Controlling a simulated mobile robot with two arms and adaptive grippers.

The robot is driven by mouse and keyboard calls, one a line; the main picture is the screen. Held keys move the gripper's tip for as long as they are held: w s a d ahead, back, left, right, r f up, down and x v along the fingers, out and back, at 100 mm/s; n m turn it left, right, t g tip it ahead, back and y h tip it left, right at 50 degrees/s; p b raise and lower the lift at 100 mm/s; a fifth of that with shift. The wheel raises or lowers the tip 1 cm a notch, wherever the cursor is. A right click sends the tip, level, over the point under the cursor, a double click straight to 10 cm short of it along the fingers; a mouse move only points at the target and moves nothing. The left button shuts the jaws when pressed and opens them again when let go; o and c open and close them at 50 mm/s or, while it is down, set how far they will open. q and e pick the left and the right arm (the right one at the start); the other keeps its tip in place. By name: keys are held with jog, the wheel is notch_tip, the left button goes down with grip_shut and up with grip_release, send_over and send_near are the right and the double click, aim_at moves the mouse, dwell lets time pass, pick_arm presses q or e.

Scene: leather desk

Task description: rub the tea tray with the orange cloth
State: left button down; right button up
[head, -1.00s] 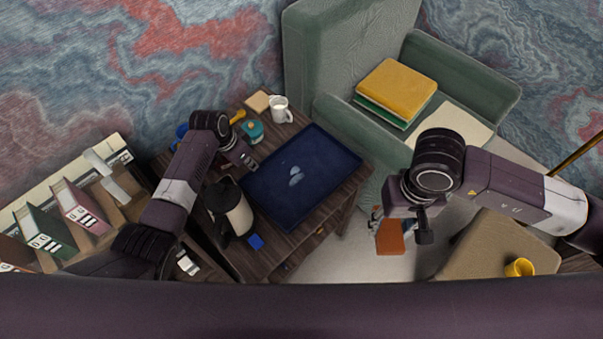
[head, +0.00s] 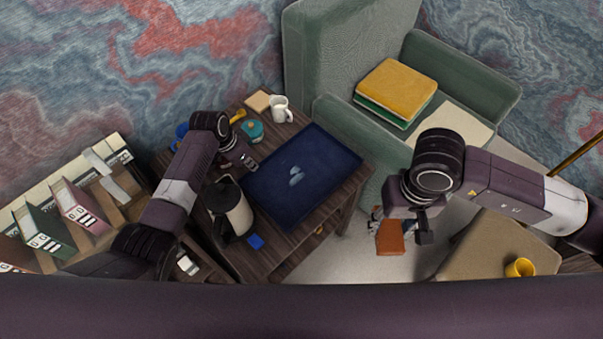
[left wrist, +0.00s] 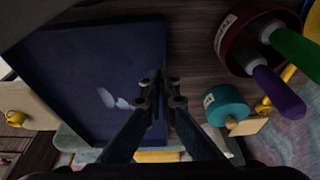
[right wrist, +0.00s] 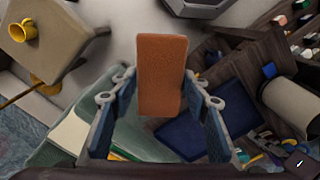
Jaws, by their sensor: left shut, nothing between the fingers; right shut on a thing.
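The tea tray (head: 325,160) is dark blue and lies flat on a small wooden table. Pale smudges (head: 296,175) show near its middle. It also fills the left of the left wrist view (left wrist: 75,65). The orange cloth (head: 390,240) is held by my right gripper (head: 402,222), out over the floor to the right of the table. In the right wrist view the cloth (right wrist: 160,75) is a flat rectangular pad between the fingers. My left gripper (head: 248,164) is shut and empty near the tray's left edge; its closed fingertips show in the left wrist view (left wrist: 158,85).
A green armchair (head: 345,50) stands behind. A tan stool (head: 495,250) with a yellow cup (head: 519,268) is at right.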

pick_arm(q)
jog(key=shift+f, duration=0.45)
pick_arm(e)
jog(key=shift+f, duration=0.3)
pick_arm(q)
jog(key=shift+r, duration=0.1)
pick_arm(e)
jog(key=shift+r, duration=0.1)
